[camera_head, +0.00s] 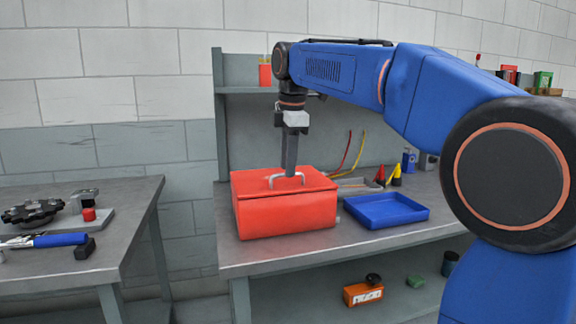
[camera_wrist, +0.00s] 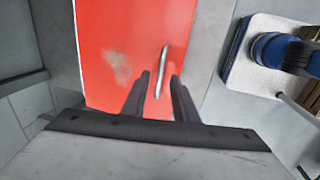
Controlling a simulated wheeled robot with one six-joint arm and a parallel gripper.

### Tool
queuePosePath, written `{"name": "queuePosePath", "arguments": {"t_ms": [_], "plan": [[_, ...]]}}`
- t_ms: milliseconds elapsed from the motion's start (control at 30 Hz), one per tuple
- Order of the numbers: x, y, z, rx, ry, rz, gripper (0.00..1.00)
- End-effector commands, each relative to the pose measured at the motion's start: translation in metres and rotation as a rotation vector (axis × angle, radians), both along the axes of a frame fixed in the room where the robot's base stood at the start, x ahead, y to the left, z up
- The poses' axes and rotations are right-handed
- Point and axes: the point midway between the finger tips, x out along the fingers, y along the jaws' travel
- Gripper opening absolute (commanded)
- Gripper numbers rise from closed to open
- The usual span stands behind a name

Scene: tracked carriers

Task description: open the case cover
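The red case (camera_head: 285,217) stands on the grey workbench with its flat cover (camera_head: 258,188) down. A pale metal handle (camera_head: 287,181) rises from the cover. In the wrist view, the red cover (camera_wrist: 117,35) fills the upper middle and the handle (camera_wrist: 160,70) runs lengthwise on it. My gripper (camera_head: 290,174) points straight down over the case at the handle. In the wrist view, my gripper's two dark fingers (camera_wrist: 160,77) are apart, one on each side of the handle, with gaps visible. Whether the fingertips touch the cover is unclear.
A blue tray (camera_head: 386,211) lies right of the case. Red and yellow cones (camera_head: 394,176) and cables stand behind it. A shelf (camera_head: 240,90) runs above the bench at the back. A second table (camera_head: 125,215) with tools is at left, across a gap.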

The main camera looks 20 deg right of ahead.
Motion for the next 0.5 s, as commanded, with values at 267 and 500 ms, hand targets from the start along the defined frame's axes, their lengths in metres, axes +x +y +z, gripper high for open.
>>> {"name": "queuePosePath", "arguments": {"t_ms": [267,500], "plan": [[0.0016,-0.0001,-0.0078,0.000,-0.001,0.000,0.26],[0.0015,-0.0001,-0.0077,0.000,-0.001,0.000,0.05]]}}
